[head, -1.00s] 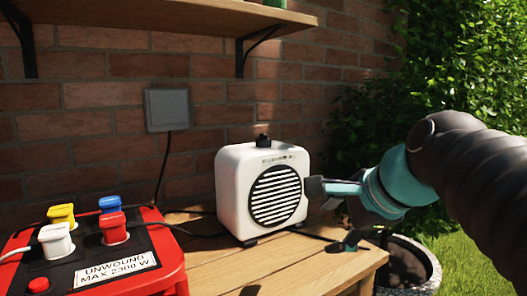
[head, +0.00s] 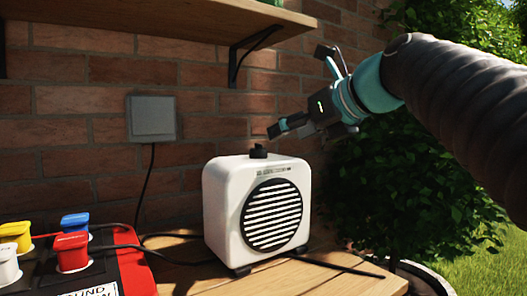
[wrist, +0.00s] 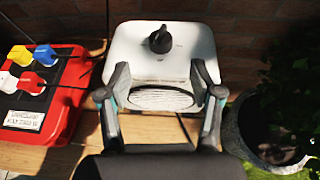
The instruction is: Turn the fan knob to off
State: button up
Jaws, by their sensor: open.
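The white fan heater (head: 225,205) stands on the wooden table, its round striped grille facing forward. Its black knob (head: 258,152) sits on top; in the wrist view the knob (wrist: 160,41) shows with its pointer towards the top of the picture. My gripper (head: 300,90) is in the air above and to the right of the heater, apart from the knob. In the wrist view my gripper (wrist: 160,68) has its fingers spread wide with nothing between them, and the knob lies beyond the fingertips, roughly centred between them.
A red power reel (head: 135,265) with several coloured plugs stands at the left. A wooden shelf (head: 150,22) juts from the brick wall above. A grey wall box (head: 152,117) has a cable running down. A planter (wrist: 240,130) and bush are at the right.

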aim_at(262, 149)
jog(key=b+x, duration=0.1)
jog(key=x, duration=0.9)
jog(key=shift+f, duration=0.1)
jog(key=shift+c, duration=0.2)
jog(key=shift+d, duration=0.1)
jog(key=c, duration=1.1)
